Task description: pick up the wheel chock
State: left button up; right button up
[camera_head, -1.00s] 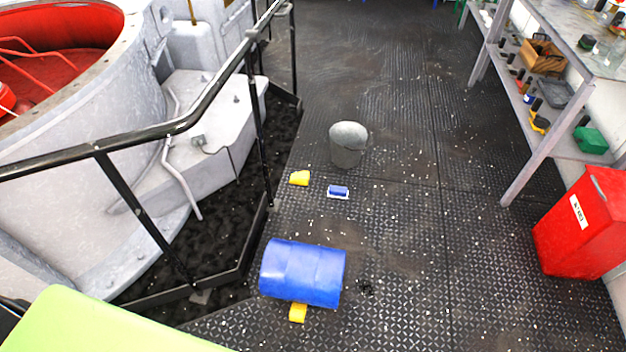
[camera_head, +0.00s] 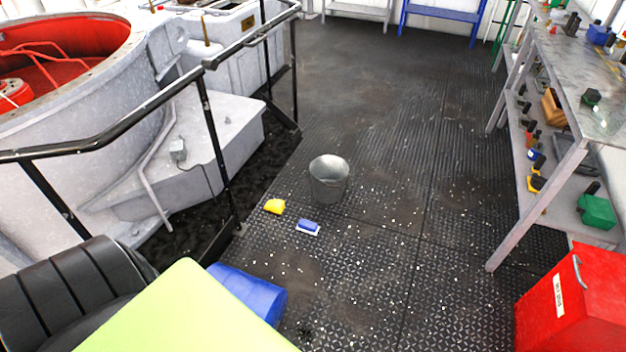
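A small yellow wedge, which looks like the wheel chock (camera_head: 274,206), lies on the deck left of the middle of the head view. It sits apart from the railing, left of a grey bucket (camera_head: 328,180). A blue barrel (camera_head: 250,292) lies on its side nearer to me, partly covered by a light green panel at the bottom of the view. A second yellow piece, seen against the barrel's near side a second ago, is hidden now. Neither of my grippers is in view.
A small blue-and-white item (camera_head: 308,227) lies right of the chock. A black railing (camera_head: 140,112) runs along the left, beside a large grey housing. A shelf bench (camera_head: 585,85) and a red bin (camera_head: 575,305) stand at right. The deck between is mostly clear.

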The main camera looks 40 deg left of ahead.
aim_at(276, 206)
jog(key=i+u, duration=0.15)
jog(key=i, duration=0.3)
jog(key=i+l+u, duration=0.1)
jog(key=i, duration=0.35)
jog(key=i+l+u, duration=0.15)
jog(key=i, duration=0.25)
jog(key=i+l+u, duration=0.1)
jog(key=i, duration=0.35)
jog(key=l, duration=0.1)
